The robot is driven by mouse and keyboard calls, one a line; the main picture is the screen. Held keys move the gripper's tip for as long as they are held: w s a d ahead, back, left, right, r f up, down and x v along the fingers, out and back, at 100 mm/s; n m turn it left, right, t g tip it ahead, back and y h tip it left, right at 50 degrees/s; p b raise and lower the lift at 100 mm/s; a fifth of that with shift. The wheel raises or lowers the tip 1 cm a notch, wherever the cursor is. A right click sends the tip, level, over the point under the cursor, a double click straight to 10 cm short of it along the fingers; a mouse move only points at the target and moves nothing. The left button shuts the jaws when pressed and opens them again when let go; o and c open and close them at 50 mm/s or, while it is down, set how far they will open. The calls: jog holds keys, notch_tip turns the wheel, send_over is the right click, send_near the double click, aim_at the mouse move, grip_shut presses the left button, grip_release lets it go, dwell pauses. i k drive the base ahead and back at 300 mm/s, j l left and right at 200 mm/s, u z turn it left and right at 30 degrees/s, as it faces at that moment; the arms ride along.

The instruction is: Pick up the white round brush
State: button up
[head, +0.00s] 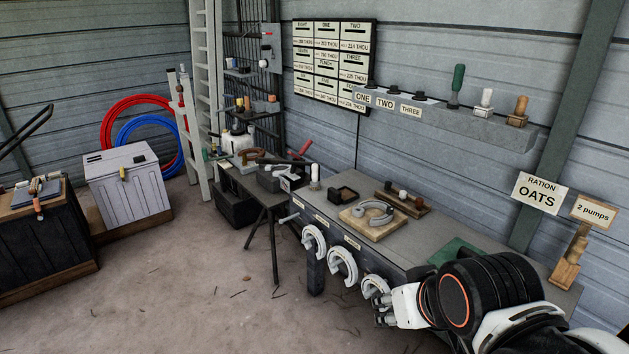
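A brush-like item with a white upright handle (486,100) stands on the grey wall shelf (455,122), between a green-handled one (457,86) and a tan-handled one (519,110). Its bristles are too small to tell whether they are round. A small white upright cylinder (315,175) also stands on the workbench (335,208). My gripper (382,310) is low at the front edge of the workbench, below and left of the shelf and well apart from the white-handled item. Its fingers are small and partly turned away, so their opening is unclear.
White horseshoe-shaped pieces (343,265) hang on the bench front. A wooden board (372,222) with a grey curved piece and a brown tray (403,203) lie on the bench. A wooden stand (571,260) and an oats sign (540,194) are at right.

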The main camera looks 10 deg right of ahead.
aim_at(314, 183)
jog(key=i+j+z, duration=0.1)
jog(key=i+j, duration=0.2)
jog(key=i+j+z, duration=0.15)
jog(key=i+j, duration=0.2)
jog(key=i, duration=0.2)
jog(key=i+j+z, duration=0.1)
jog(key=i+j, duration=0.3)
jog(key=i+j+z, duration=0.1)
jog(key=i+j, duration=0.25)
jog(key=i+j+z, duration=0.15)
jog(key=i+j, duration=0.2)
jog(key=j, duration=0.2)
jog(key=i+j+z, duration=0.1)
jog(key=i+j, duration=0.25)
jog(key=j, duration=0.15)
jog(key=i+j+z, duration=0.15)
jog(key=i+j, duration=0.2)
jog(key=j, duration=0.15)
jog(key=i+j+z, duration=0.1)
jog(key=i+j, duration=0.15)
jog(key=j, duration=0.3)
